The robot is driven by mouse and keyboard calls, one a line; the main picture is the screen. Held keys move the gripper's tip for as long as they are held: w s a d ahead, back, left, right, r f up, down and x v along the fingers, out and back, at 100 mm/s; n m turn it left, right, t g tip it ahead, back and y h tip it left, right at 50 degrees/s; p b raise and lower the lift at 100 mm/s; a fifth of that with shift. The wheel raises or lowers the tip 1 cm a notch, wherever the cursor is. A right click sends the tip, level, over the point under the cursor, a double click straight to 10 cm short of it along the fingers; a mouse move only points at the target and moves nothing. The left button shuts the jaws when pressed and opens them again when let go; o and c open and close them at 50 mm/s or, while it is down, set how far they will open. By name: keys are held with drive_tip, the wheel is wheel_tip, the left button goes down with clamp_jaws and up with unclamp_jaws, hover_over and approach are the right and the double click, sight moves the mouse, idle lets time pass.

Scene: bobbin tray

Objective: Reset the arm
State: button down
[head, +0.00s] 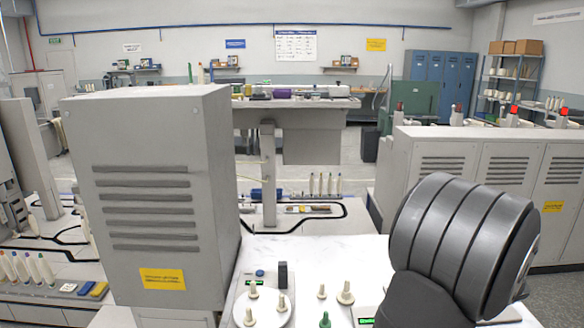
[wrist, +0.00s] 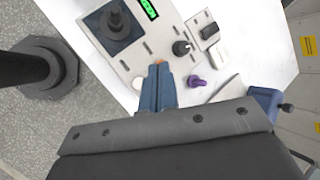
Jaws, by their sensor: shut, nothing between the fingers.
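My gripper (wrist: 157,76) shows in the wrist view, pointing away from the camera over a white surface. Its two blue-grey fingers are together with nothing between them. The fingertips are over the near edge of a pale control panel (wrist: 140,52), by a small orange spot; I cannot tell whether they touch it. In the head view a dark grey rounded part of my arm (head: 460,240) fills the lower right; the gripper does not show there.
The panel carries a black joystick (wrist: 115,22) and a dark knob (wrist: 181,48). A small purple piece (wrist: 195,84) stands right of my fingers. In the head view, cream pegs stand around a white round plate (head: 265,316), near a green peg (head: 325,320). A tall grey cabinet (head: 150,190) blocks the left.

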wheel_tip(320, 180, up, 10)
drive_tip(key=d+n+g+h, duration=0.1)
drive_tip(key=n+g+h, duration=0.2)
drive_tip(key=g, duration=0.3)
drive_tip(key=shift+s+d, duration=0.35)
drive_tip(key=shift+d, duration=0.05)
idle(0.9)
drive_tip(key=shift+f, duration=0.15)
idle(2.9)
